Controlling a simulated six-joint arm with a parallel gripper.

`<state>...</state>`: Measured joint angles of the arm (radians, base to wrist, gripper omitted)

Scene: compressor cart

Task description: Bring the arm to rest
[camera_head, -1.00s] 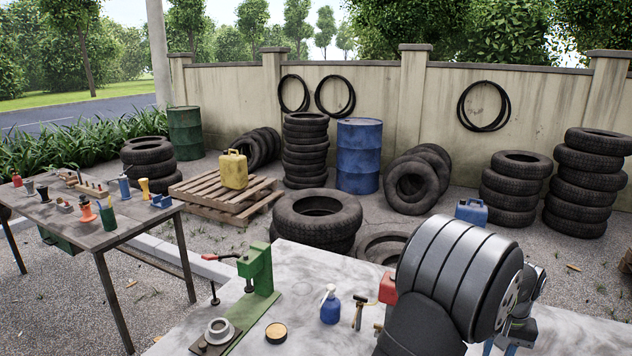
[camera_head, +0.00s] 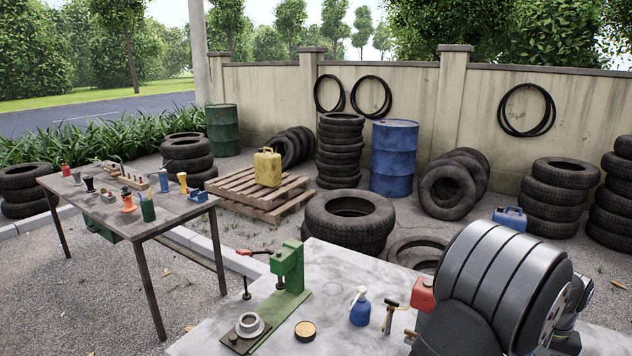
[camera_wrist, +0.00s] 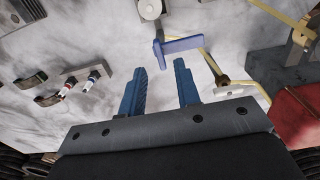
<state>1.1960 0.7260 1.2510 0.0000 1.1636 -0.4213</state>
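My gripper (camera_wrist: 160,88) shows in the wrist view, with two blue fingers standing apart and nothing between them. The pale, stained tabletop (camera_wrist: 110,30) lies beyond the fingers. A blue-handled item (camera_wrist: 182,45) is just past the fingertips, apart from them as far as I can tell. In the head view my arm is at the lower right over the pale table (camera_head: 340,265), and it hides the gripper's fingers there.
On the table stand a green press (camera_head: 288,272), a blue spray bottle (camera_head: 360,308), a round tin (camera_head: 305,331), a hammer (camera_head: 390,315) and a red box (camera_head: 423,295). A second table (camera_head: 160,222) with small tools is at left. Tyres and a blue drum (camera_head: 393,158) stand behind.

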